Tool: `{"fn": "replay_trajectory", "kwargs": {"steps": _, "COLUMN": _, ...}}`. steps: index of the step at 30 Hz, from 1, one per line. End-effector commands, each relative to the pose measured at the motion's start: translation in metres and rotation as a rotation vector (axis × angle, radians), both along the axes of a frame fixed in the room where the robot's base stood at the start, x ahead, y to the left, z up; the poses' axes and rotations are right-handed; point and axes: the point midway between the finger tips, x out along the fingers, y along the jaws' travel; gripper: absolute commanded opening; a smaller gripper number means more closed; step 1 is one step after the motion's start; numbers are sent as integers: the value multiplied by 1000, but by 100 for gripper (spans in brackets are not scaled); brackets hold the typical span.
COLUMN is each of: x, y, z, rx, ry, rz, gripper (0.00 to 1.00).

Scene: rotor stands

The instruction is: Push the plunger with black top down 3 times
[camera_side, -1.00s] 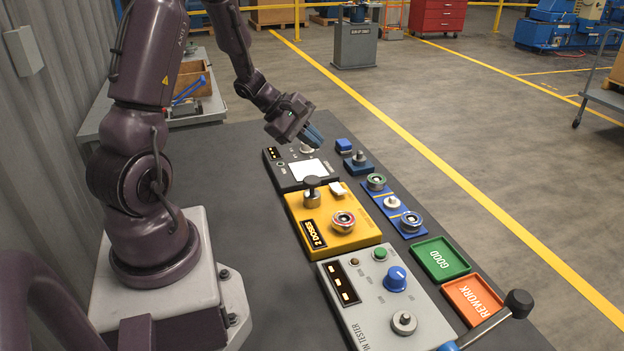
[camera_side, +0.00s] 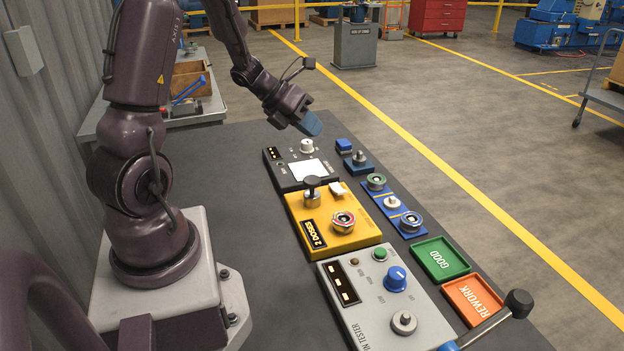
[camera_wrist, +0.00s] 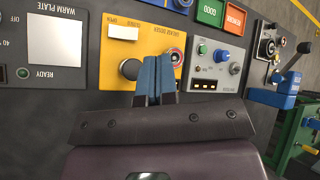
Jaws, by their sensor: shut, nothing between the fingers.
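The plunger with the black top (camera_side: 312,183) stands upright on the yellow dosing box (camera_side: 362,235), whose label reads "2 DOSES". In the wrist view the plunger's black top (camera_wrist: 131,69) shows just left of my fingertips. My gripper (camera_side: 313,124) is in the air above the far end of the bench, over the black warm plate box and apart from the plunger. Its blue fingers (camera_wrist: 158,60) are shut together with nothing between them. A round metal part with a red ring (camera_side: 343,221) sits on the yellow box beside the plunger.
The warm plate box (camera_side: 271,155) lies beyond the yellow box, and the grey spin tester (camera_side: 365,310) lies nearer. A blue rack (camera_side: 413,234) with several round parts, a green GOOD tray (camera_side: 467,268) and an orange REWORK tray (camera_side: 448,290) line the right side.

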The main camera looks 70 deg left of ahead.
Motion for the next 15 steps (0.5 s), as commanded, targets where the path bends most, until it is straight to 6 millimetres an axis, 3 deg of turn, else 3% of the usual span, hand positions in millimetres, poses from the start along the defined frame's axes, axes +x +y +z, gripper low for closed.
{"fn": "replay_trajectory", "kwargs": {"steps": 10, "x": 0, "y": 0, "z": -1, "rx": -4, "ry": 1, "rz": 4, "gripper": 0}}
{"fn": "replay_trajectory", "kwargs": {"steps": 15, "x": 0, "y": 0, "z": -11, "rx": -7, "ry": 4, "rz": 4, "gripper": 0}}
